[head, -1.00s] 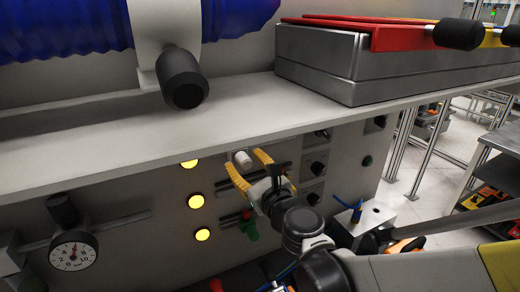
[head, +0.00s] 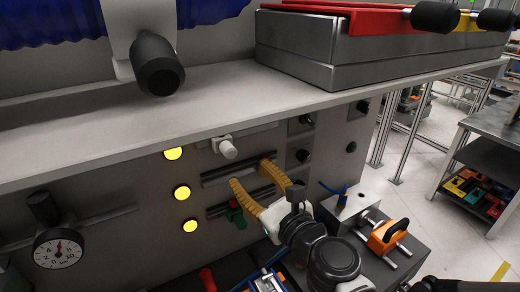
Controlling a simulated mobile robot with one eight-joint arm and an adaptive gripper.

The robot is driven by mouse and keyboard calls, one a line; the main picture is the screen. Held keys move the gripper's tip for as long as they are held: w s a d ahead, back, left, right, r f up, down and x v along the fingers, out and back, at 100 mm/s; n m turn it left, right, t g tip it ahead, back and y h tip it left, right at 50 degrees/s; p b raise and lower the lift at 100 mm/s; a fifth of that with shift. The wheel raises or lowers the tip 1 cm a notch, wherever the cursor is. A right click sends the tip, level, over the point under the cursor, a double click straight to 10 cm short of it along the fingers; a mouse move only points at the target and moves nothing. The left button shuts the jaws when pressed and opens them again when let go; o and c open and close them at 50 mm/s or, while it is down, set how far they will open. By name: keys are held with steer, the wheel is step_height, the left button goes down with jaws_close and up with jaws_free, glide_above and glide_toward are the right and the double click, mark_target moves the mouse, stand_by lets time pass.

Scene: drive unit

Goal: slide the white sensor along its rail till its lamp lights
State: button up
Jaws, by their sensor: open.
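The white sensor (head: 227,149) sits on the top rail (head: 262,129) of the grey panel, under the shelf edge. My gripper (head: 250,171), with its yellow fingers, is open below and to the right of the white sensor, apart from it. The fingers reach toward the middle rail (head: 214,177). Three round lamps stand in a column left of the rails: the upper (head: 173,153), the middle (head: 182,193) and the lower (head: 190,226), all glowing yellow.
The shelf (head: 120,112) overhangs the panel, with a dark-handled clamp (head: 157,65) and a metal box (head: 305,58) above. Black knobs (head: 303,156) are right of the rails. A dial gauge (head: 58,249) is at lower left. An orange-handled block (head: 388,236) is at lower right.

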steer(key=w+d+f+m+h+b, duration=0.1)
steer(key=d+f+m+h+b, duration=0.4)
steer(key=d+m, duration=0.7)
steer(key=w+d+f+m+h+b, duration=0.1)
steer(key=d+f+m+h+b, duration=0.35)
steer(key=d+m, duration=0.8)
steer(key=s+f+m+g+b, duration=0.3)
steer(key=s+f+m+g, duration=0.5)
steer(key=s+f+m, duration=0.5)
steer(key=s+m, duration=0.1)
steer(key=m, duration=0.7)
steer(key=shift+s+f, duration=0.15)
steer(key=shift+f, duration=0.05)
